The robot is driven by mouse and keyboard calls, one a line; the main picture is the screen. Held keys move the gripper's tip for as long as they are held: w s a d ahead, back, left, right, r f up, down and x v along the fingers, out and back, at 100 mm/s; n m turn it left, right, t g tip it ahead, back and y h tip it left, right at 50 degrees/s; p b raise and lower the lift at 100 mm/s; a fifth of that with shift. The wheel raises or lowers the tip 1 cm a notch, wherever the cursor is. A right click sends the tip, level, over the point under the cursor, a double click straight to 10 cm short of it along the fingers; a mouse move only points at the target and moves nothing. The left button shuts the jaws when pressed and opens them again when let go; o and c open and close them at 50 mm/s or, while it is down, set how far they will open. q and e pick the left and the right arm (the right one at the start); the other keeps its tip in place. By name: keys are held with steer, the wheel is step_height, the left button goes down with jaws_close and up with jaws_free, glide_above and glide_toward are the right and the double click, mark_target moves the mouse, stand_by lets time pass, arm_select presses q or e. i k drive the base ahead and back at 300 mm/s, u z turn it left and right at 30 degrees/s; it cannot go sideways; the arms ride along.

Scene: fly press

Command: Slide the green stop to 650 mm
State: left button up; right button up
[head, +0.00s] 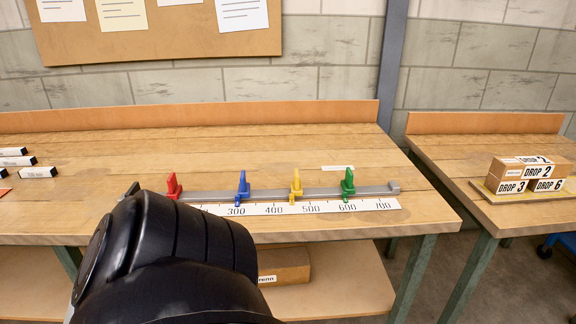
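The green stop (348,183) sits on a grey rail (325,192) on the workbench, its lower tip by the 600 mark of the white scale (365,205). The yellow stop (295,186) is left of it, a little short of 500. The blue stop (243,187) is by 300, and the red stop (174,186) is at the visible left end. A black arm link of mine covers the scale's lower numbers. Neither gripper can be made out, and nothing touches the green stop.
The rail right of the green stop is clear up to its grey end block (394,187). A white label (338,168) lies behind the rail. Small black-and-white boxes (38,172) lie at the far left. A second table holds boxes marked DROP (530,172).

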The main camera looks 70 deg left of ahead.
mark_target(348, 188)
steer(key=u, duration=1.75)
